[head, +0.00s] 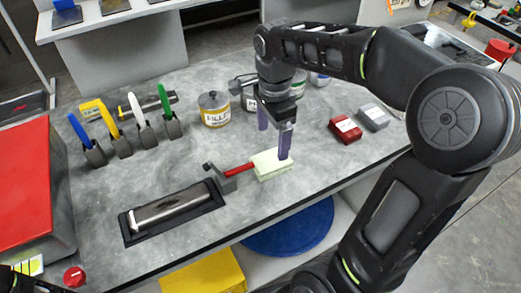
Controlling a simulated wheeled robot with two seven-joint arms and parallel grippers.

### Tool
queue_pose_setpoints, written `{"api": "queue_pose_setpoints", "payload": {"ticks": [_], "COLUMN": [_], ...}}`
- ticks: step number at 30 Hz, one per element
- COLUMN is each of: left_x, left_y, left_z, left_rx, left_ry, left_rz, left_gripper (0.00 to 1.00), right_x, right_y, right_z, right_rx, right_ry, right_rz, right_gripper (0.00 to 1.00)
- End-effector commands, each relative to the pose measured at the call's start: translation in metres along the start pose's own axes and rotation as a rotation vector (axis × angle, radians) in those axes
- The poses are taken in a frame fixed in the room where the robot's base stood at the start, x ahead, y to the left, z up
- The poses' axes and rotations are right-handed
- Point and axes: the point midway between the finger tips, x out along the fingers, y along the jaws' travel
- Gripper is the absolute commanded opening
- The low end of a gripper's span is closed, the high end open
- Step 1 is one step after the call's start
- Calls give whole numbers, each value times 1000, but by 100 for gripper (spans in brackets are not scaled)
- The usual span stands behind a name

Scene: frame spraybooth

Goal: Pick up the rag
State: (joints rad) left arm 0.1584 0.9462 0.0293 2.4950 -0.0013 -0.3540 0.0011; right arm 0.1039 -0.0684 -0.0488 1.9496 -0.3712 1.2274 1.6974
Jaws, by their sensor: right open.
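A pale yellow-green folded block, which looks like the rag (270,166), lies on the grey workbench (190,165) near its front edge. My right gripper (273,145) points down over it, with its two purple fingers apart and nothing visible between them. The nearer fingertip overlaps the rag's back right part in the picture; I cannot tell whether it touches. My left gripper does not show.
A red-handled tool (237,170) in a grey holder adjoins the rag's left side. A filler tin (214,110) stands behind it. A red block (345,129) and a grey block (373,117) lie to the right. A metal bar in a black tray (126,228) lies front left.

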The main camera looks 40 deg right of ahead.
Motion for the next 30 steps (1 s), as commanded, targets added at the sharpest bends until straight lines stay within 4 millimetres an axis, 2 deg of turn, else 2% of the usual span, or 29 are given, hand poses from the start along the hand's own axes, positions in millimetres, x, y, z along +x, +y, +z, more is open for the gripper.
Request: {"api": "queue_pose_setpoints", "payload": {"ticks": [11,19,30], "left_x": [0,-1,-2], "left_y": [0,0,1], "left_z": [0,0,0], "left_rx": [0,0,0], "left_ry": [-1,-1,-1], "left_rz": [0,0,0], "left_gripper": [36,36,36], "right_x": [0,23,28], "right_y": [0,1,1], "right_z": [0,0,0], "right_rx": [4,2,3], "right_ry": [1,1,1], "right_rz": [1,2,2], "right_gripper": [85,85,85]}}
